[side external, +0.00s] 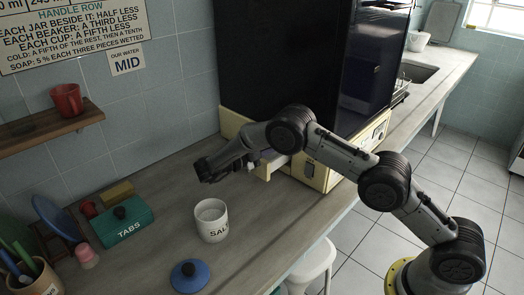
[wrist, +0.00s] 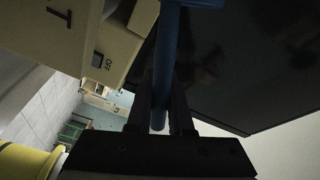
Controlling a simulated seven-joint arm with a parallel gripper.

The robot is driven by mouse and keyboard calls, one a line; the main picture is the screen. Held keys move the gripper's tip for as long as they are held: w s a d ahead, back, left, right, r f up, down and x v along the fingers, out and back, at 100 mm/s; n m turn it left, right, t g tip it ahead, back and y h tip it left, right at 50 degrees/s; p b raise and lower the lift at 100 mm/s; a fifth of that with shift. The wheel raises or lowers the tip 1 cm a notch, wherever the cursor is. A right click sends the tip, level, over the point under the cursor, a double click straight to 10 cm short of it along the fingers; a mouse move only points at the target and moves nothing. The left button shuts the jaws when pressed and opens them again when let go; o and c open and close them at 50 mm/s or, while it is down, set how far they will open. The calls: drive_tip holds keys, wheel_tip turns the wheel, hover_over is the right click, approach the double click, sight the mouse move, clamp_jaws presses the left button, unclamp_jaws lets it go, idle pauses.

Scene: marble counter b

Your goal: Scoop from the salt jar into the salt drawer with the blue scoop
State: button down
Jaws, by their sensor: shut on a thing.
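My gripper (side external: 205,171) is shut on the blue scoop (wrist: 166,60), whose handle runs between the two fingers in the wrist view. The scoop's bowl is out of that view, and I cannot make out the scoop in the side view. The white salt jar (side external: 211,228) stands upright and open on the counter, below and slightly right of my gripper. A cream drawer (side external: 272,170) sticks out at the foot of the dark appliance, right of my gripper and partly hidden by my arm. I cannot see what is in it.
A blue lid (side external: 189,276) lies in front of the jar. A green TABS box (side external: 122,222), a pink-topped bottle (side external: 87,256) and a utensil pot (side external: 42,279) stand at left. The dark appliance (side external: 285,60) with its cream base (wrist: 105,45) rises behind my arm. Counter beside the jar is clear.

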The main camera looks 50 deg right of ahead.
drive_tip(key=shift+s+a+f+m, duration=0.1)
drive_tip(key=shift+s+f+m, duration=0.15)
drive_tip(key=shift+f+m, duration=0.4)
drive_tip(key=shift+s+a+f+m, duration=0.1)
drive_tip(key=shift+s+f+m, duration=0.15)
drive_tip(key=shift+m, duration=0.7)
idle(2.1)
drive_tip(key=shift+s+r+m, duration=0.1)
drive_tip(key=shift+m, duration=0.8)
idle(1.1)
drive_tip(key=shift+f+m+g, duration=0.3)
drive_tip(key=shift+f+m, duration=0.3)
drive_tip(key=shift+m, duration=0.3)
idle(1.0)
idle(0.4)
